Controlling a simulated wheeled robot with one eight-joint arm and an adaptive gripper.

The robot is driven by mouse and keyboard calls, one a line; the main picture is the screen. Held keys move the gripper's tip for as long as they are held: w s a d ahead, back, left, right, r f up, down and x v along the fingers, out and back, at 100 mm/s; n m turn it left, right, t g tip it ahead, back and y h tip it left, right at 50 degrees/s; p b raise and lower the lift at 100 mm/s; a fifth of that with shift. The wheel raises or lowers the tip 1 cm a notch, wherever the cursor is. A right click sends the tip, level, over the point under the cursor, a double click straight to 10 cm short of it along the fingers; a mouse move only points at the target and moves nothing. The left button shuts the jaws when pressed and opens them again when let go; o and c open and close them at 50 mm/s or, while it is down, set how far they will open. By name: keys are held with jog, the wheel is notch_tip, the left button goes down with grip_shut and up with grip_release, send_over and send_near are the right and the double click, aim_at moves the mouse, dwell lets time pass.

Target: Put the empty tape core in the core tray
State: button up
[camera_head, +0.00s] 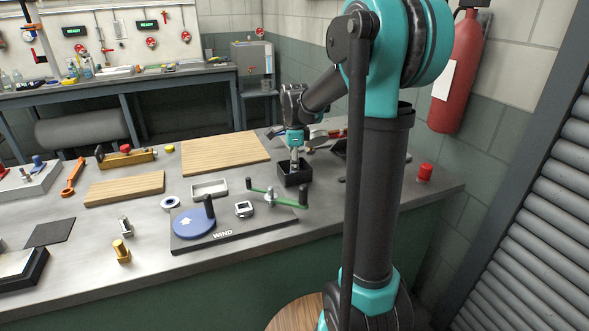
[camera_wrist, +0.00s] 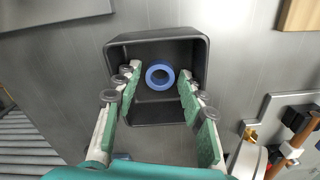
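A blue ring (camera_wrist: 148,77), which looks like the empty tape core, is inside a square black open-topped box (camera_wrist: 190,48), apparently the core tray. In the wrist view my gripper (camera_wrist: 160,70) is over the box with its two green-padded fingers apart, one on each side of the ring. A gap shows between each finger and the ring. I cannot tell surely whether the ring rests on the box floor. In the head view my gripper (camera_head: 295,162) points down at the black box (camera_head: 294,179); the ring is hidden there.
A winding board (camera_head: 240,232) with a blue disc (camera_head: 193,224) and a green crank (camera_head: 280,197) lies nearby. Wooden boards (camera_head: 225,153) lie behind. A red knob (camera_head: 425,172) stands right.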

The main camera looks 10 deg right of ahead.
jog(key=shift+o, duration=0.2)
notch_tip(320, 180, up, 12)
dwell(0.7)
dwell(0.3)
grip_shut()
dwell(1.1)
